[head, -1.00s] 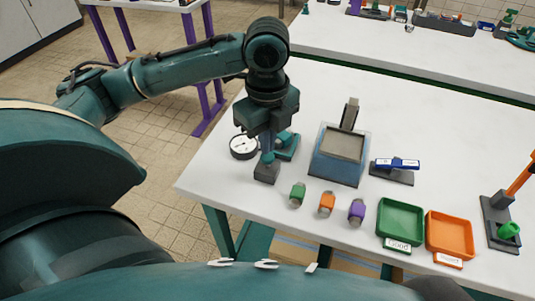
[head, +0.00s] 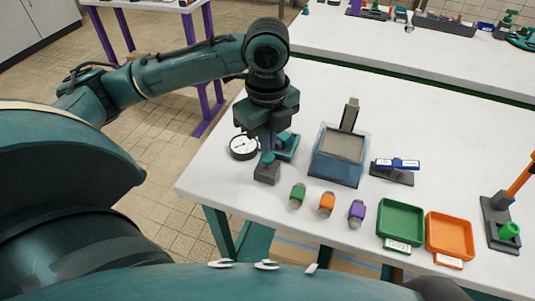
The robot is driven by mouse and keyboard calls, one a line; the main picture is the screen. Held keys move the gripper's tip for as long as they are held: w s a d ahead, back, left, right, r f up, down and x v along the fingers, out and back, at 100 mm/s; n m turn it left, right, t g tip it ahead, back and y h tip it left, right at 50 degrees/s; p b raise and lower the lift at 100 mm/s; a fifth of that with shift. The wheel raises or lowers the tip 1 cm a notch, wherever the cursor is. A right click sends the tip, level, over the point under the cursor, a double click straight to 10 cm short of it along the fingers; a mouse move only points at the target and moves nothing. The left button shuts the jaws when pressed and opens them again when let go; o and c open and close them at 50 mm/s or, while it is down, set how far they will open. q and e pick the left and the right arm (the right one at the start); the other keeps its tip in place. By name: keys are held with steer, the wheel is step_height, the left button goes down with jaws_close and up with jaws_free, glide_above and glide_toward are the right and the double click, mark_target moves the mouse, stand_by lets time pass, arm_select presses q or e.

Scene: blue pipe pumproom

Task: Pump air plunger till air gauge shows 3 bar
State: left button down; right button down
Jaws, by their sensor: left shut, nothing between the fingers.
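The round white air gauge (head: 243,147) with a dark rim is at the table's left side. Its needle is too small to read. Just right of it stands the air pump, with a dark grey block (head: 267,174) and a teal plunger knob (head: 267,159) on top. A teal part (head: 288,146) sits behind it to the right. My left gripper (head: 266,148) points down right above the plunger knob, shut and empty. The hand hides part of the pump, and I cannot tell whether the fingertips touch the knob. My right gripper is not in view.
A blue-grey box (head: 338,163) stands right of the pump. Green (head: 298,194), orange (head: 327,203) and purple (head: 357,212) small parts lie in front. Green (head: 401,219) and orange (head: 449,234) trays are further right. The white tabletop (head: 420,120) behind is clear.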

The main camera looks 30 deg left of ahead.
mark_target(267, 157)
arm_select(q)
steer(key=shift+f, duration=0.1)
stand_by(0.6)
steer(key=shift+f+b, duration=0.5)
steer(key=shift+f, duration=1.3)
steer(key=shift+s+f+p, duration=0.1)
steer(key=shift+p, duration=0.55)
stand_by(0.3)
